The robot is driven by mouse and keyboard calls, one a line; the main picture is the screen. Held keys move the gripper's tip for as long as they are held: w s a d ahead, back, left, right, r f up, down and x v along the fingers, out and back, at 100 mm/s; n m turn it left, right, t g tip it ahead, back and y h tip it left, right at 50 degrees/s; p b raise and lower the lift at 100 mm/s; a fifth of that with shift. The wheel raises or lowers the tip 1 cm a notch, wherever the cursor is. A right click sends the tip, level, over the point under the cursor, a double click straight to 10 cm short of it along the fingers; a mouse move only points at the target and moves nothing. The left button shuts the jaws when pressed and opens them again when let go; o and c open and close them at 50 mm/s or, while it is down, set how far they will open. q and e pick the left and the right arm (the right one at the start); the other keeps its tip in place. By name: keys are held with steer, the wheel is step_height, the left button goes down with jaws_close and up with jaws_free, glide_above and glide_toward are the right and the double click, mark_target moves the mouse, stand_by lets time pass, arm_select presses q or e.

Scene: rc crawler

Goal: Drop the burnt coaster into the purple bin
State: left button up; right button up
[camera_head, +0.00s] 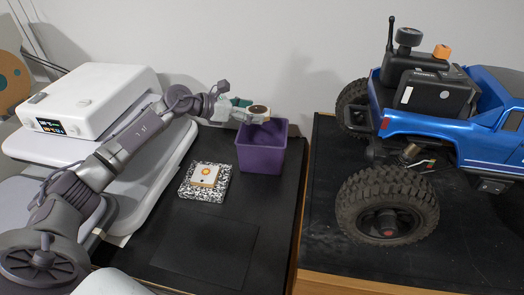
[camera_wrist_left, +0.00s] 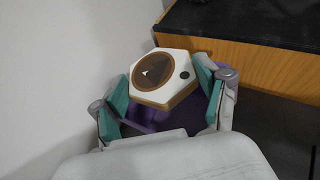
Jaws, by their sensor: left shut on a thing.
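Part of the bin (camera_wrist_left: 150,117) shows below the coaster in the wrist view. My right gripper is not in view.
A light coaster with an orange mark (camera_head: 206,175) lies on a black-and-white speckled block (camera_head: 204,194) left of the bin. A white machine with a display (camera_head: 85,98) stands at left. A blue RC crawler (camera_head: 425,130) stands on the raised black surface at right. A wall is behind.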

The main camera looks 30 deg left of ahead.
arm_select(q)
steer(key=shift+f, duration=0.2)
steer(key=shift+s+r, duration=0.1)
steer(key=o, duration=0.8)
steer(key=shift+c, duration=0.2)
steer(key=o, duration=0.4)
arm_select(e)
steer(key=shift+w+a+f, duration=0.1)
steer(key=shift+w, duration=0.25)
arm_select(q)
steer(key=v, duration=1.2)
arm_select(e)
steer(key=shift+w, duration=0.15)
